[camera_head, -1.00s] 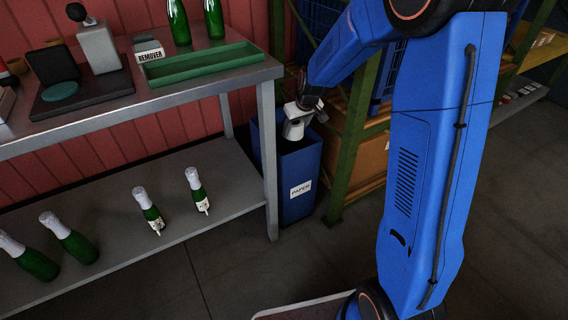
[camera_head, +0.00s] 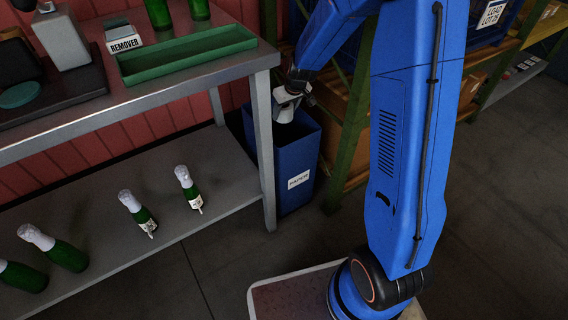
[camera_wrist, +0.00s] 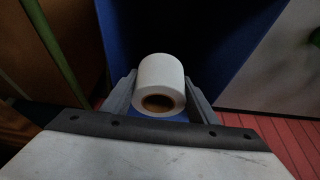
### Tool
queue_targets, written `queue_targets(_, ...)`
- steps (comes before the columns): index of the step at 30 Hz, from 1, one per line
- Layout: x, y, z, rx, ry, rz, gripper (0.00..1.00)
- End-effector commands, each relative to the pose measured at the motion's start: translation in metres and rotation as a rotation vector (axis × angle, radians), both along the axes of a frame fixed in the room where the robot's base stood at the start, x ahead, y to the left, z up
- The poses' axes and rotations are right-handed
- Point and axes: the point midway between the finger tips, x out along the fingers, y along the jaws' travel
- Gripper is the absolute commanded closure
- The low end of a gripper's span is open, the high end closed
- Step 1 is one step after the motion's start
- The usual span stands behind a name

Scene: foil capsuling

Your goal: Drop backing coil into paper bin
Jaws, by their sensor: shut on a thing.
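The backing coil (camera_wrist: 161,76) is a white roll with a brown core. In the wrist view it sits between the two fingers of my gripper (camera_wrist: 160,98), which is shut on it. Behind the coil is the dark, open inside of the blue paper bin. In the head view my gripper (camera_head: 287,108) is at the mouth of the paper bin (camera_head: 297,150), which carries a white PAPER label. The coil cannot be made out clearly there, and the bottom of the bin is hidden.
A steel bench (camera_head: 222,72) stands left of the bin, its leg close by. It bears a green tray (camera_head: 185,62) and a REMOVER box (camera_head: 123,40). Several bottles are on its lower shelf (camera_head: 95,225). A green rack post (camera_head: 347,150) stands right of the bin.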

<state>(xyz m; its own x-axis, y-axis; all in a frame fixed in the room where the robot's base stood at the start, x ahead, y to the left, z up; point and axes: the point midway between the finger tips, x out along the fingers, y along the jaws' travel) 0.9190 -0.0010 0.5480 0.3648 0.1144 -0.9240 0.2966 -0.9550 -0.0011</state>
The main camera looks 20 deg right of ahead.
Motion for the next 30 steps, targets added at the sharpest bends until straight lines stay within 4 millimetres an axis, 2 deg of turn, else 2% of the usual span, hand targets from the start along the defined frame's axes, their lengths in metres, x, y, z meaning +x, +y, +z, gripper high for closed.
queue_targets(6,-0.0003,-0.0002,-0.0109,-0.001,0.001,0.001,0.71)
queue_targets(15,-0.0001,-0.0002,-0.0120,-0.001,0.000,0.000,0.71)
queue_targets(16,-0.0001,-0.0002,-0.0120,-0.001,0.000,0.000,0.42)
queue_targets(18,-0.0001,-0.0002,-0.0120,-0.001,0.000,0.000,0.25)
queue_targets(30,-0.0016,-0.0006,-0.0079,0.000,0.000,0.000,0.25)
